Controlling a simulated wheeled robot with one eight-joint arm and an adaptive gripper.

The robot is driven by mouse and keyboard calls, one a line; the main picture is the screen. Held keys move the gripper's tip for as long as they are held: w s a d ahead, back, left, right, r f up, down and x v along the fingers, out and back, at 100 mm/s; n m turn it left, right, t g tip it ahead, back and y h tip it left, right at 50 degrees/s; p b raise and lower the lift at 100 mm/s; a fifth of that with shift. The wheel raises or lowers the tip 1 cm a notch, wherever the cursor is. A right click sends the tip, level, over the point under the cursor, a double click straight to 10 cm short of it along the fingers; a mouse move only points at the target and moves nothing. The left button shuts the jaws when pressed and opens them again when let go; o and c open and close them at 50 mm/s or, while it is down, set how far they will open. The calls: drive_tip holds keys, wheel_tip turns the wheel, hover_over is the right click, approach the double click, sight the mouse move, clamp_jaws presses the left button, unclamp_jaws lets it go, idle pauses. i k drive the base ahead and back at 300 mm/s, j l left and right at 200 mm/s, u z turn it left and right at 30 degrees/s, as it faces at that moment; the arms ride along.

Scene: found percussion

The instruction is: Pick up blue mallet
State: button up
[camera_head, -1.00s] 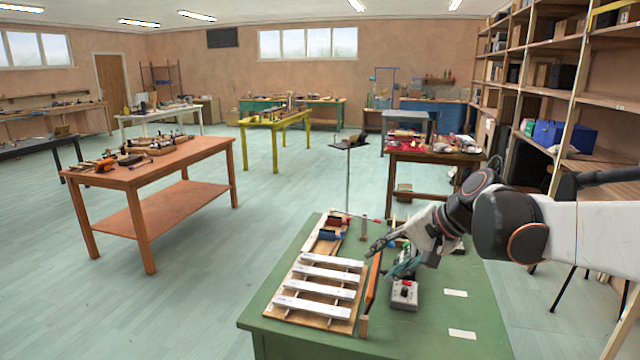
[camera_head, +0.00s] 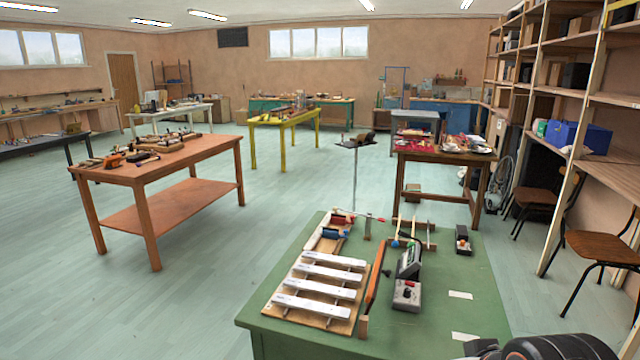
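A small blue mallet head (camera_head: 395,243) shows at a light wooden rack (camera_head: 428,247) near the back of the green table (camera_head: 470,290). Its thin pale stick seems to rise from the head; whether it leans on the rack is too small to tell. A red-tipped stick (camera_head: 375,218) lies across a small wooden post to its left. A dark part of my arm shows at the bottom right edge, well in front of the mallet. My gripper's fingers are not in view.
White bars on a wooden board (camera_head: 310,288) fill the table's left side. The table's right side is mostly clear.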

sight(395, 243)
drive_tip(key=k+l+u, duration=0.15)
drive_tip(key=k+l, duration=0.25)
drive_tip(key=k+l+u, duration=0.1)
drive_tip(key=k+l, duration=0.2)
drive_tip(key=k, duration=0.3)
drive_tip(key=k+l+u, duration=0.15)
drive_tip(key=k+l, duration=0.15)
drive_tip(key=k, duration=0.2)
drive_tip(key=i+l, duration=1.1)
drive_tip(key=i+l+z, duration=0.2)
drive_tip(key=l, duration=0.15)
drive_tip(key=l+z, duration=0.2)
drive_tip(key=i+l+z, duration=0.7)
drive_tip(key=i+u, duration=0.4)
drive_tip(key=i+l+u, duration=0.15)
drive_tip(key=i+u, duration=0.2)
drive_tip(key=i+l+u, duration=0.2)
drive_tip(key=i+u, duration=0.2)
drive_tip(key=i+j+u, duration=0.1)
drive_tip(key=i+u, duration=0.15)
drive_tip(key=u, duration=0.15)
drive_tip(key=i+u, duration=0.3)
drive_tip(key=u, duration=0.15)
drive_tip(key=i+l+u, duration=0.1)
drive_tip(key=i+u, duration=0.15)
drive_tip(key=u, duration=0.15)
drive_tip(key=i+l+u, duration=0.15)
drive_tip(key=u, duration=0.25)
drive_tip(key=i, duration=0.1)
